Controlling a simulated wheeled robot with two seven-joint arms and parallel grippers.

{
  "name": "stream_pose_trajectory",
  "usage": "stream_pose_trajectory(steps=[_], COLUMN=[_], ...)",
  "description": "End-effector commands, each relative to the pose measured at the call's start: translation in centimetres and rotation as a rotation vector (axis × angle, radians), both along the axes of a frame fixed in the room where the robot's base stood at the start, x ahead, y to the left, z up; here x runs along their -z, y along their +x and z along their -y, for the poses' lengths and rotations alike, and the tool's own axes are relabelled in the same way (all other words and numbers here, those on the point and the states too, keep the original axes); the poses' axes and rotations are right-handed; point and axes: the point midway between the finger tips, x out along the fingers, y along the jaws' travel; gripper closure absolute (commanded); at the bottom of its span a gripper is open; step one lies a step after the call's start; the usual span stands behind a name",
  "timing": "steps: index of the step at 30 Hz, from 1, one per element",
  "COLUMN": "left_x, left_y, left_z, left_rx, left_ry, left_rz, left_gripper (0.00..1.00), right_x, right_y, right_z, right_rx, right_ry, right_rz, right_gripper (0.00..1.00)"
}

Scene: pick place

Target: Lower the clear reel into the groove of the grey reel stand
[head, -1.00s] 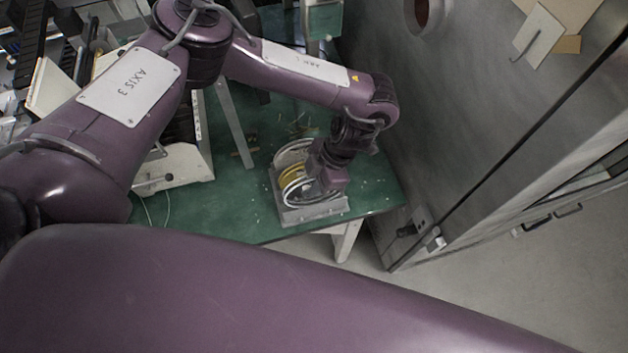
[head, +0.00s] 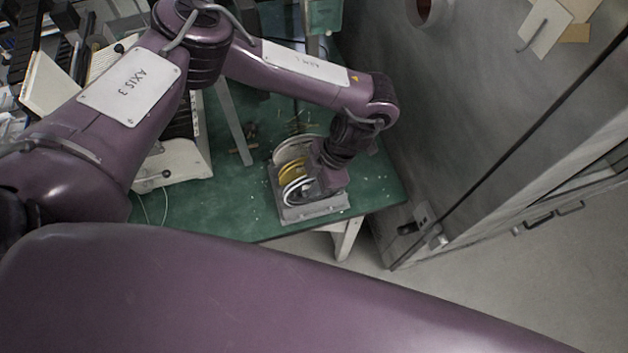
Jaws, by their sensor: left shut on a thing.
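The grey reel stand (head: 314,211) sits on the green table near its front right corner. A pale, clear-looking reel with a white rim (head: 287,194) stands upright at the front of the stand. My left gripper (head: 311,187) points down over the stand and is shut on this reel at its right side. The jaws and wrist hide part of the reel, and I cannot see clearly whether its lower edge touches the groove. A yellow reel (head: 289,170) and a whitish reel (head: 287,150) stand behind it in the stand. My right gripper is out of view.
The green table (head: 225,222) is bare to the left of the stand. A white device (head: 178,172) stands farther left, and small scraps lie behind the stand. A large grey metal cabinet wall (head: 450,120) rises close on the right.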

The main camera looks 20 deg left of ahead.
Motion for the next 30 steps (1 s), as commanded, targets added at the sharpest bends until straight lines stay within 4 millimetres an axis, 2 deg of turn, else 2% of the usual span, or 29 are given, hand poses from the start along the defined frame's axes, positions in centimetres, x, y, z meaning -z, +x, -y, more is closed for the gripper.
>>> stream_pose_trajectory(steps=[15,23,24,30], left_x=[1.7,1.7,1.7,1.7], left_y=[0.0,0.0,0.0,0.0], left_z=[0.0,0.0,0.0,0.0], left_rx=[0.000,0.000,0.000,0.000], left_ry=[0.000,0.000,0.000,0.000], left_rz=[0.000,0.000,0.000,0.000], left_gripper=[1.00,1.00,0.85,0.61], right_x=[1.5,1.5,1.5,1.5], right_y=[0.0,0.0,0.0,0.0], right_z=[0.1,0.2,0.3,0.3], right_rx=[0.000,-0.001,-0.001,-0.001], right_ry=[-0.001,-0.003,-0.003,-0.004], right_rz=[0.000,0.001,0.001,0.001], right_gripper=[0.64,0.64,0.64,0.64])
